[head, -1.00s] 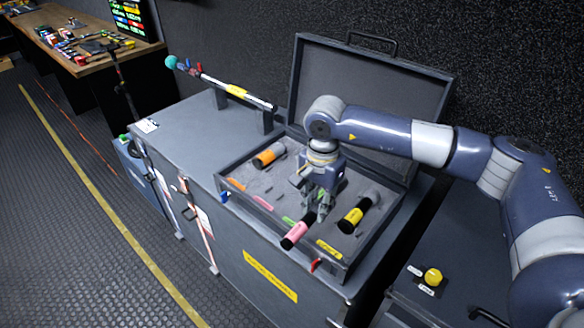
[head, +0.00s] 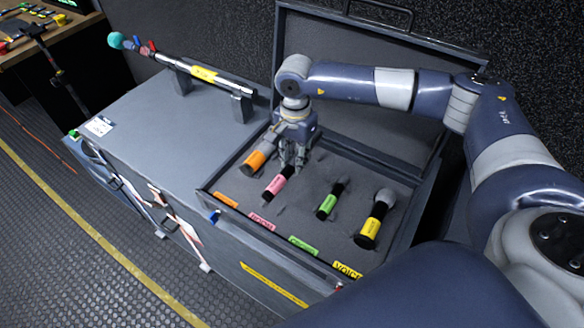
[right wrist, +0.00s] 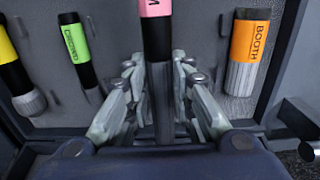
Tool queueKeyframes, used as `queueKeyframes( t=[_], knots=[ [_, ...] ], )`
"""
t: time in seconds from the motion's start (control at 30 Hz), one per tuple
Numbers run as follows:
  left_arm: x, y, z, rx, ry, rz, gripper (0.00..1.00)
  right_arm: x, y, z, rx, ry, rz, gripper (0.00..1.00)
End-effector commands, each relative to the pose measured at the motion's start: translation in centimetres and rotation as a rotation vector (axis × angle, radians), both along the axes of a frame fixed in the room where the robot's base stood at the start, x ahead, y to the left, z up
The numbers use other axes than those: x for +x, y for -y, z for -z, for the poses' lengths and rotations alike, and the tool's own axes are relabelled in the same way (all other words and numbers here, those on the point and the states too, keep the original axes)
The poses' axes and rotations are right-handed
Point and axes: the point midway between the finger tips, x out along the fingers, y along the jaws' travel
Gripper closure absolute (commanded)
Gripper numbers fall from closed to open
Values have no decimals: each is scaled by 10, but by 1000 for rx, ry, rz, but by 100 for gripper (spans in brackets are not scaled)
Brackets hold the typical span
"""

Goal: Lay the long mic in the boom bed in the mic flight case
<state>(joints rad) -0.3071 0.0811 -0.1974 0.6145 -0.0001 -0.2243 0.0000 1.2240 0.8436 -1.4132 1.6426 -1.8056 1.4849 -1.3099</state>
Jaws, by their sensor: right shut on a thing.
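The long mic (head: 275,184), slim and black with a pink band, is in the grip of my right gripper (head: 291,166). It is over or in the foam of the open mic flight case (head: 400,250), between the orange and green mics, in line with the pink label (head: 262,221) on the front rim. In the right wrist view the mic (right wrist: 157,28) runs between the fingers of the right gripper (right wrist: 163,90). The fingers hide the bed beneath, so I cannot tell whether it rests on the foam. My left gripper is out of view.
An orange-banded mic (head: 254,161), a green-banded mic (head: 328,205) and a yellow-banded mic (head: 374,221) lie in the case. Its lid (head: 345,75) stands open behind. A boom pole (head: 203,73) rests on stands at left.

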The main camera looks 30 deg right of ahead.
Motion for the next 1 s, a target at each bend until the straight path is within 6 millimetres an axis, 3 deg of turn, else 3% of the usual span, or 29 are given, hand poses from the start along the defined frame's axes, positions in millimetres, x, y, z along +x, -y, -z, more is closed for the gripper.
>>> queueKeyframes(
  t=[0.1, 0.2, 0.5, 0.83, 0.87, 0.9, 0.93, 1.0],
  knots=[
    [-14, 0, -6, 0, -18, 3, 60, 0, -1, 15, 1, 1, -1, 100],
    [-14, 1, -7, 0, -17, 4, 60, 1, 0, 23, 1, 1, 0, 100],
    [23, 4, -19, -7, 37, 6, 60, 1, -1, 57, 1, 1, -1, 100],
    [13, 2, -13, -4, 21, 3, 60, 1, 0, 63, 1, 3, -1, 100],
    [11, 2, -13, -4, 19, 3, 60, 1, 0, 64, 0, 2, -1, 76],
    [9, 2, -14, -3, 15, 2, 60, 1, 0, 62, 0, 2, -1, 67],
    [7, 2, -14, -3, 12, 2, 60, 1, 0, 62, 0, 2, -1, 60],
    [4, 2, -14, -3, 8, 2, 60, 1, 0, 62, 0, 2, -1, 58]
  ],
)
